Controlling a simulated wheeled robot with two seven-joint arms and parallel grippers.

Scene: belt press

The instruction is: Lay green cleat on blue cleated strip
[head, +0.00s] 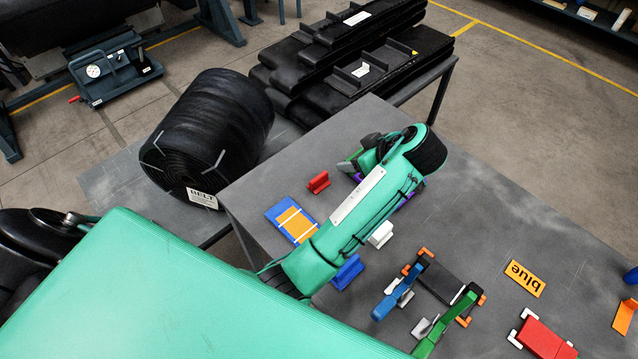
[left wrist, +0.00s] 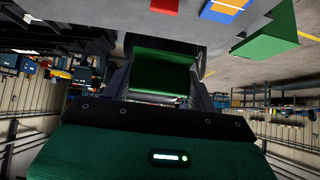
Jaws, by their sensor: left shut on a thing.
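My left gripper (head: 365,172) is over the grey table, its fingers partly hidden behind my own wrist. In the left wrist view it (left wrist: 160,85) is shut on the green cleat (left wrist: 160,70), whose green face fills the space between the fingers. A flat blue strip (head: 274,214) with orange panels and white lines lies at the table's left edge, below and left of the gripper. It also shows at the top of the left wrist view (left wrist: 213,13).
A red cleat (head: 318,182), a white cleat (head: 381,235) and a blue cleat (head: 347,271) stand around my forearm. A black plate (head: 440,284) sits between orange corners, near an orange "blue" card (head: 525,278). A red block (head: 542,338) is lower right.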

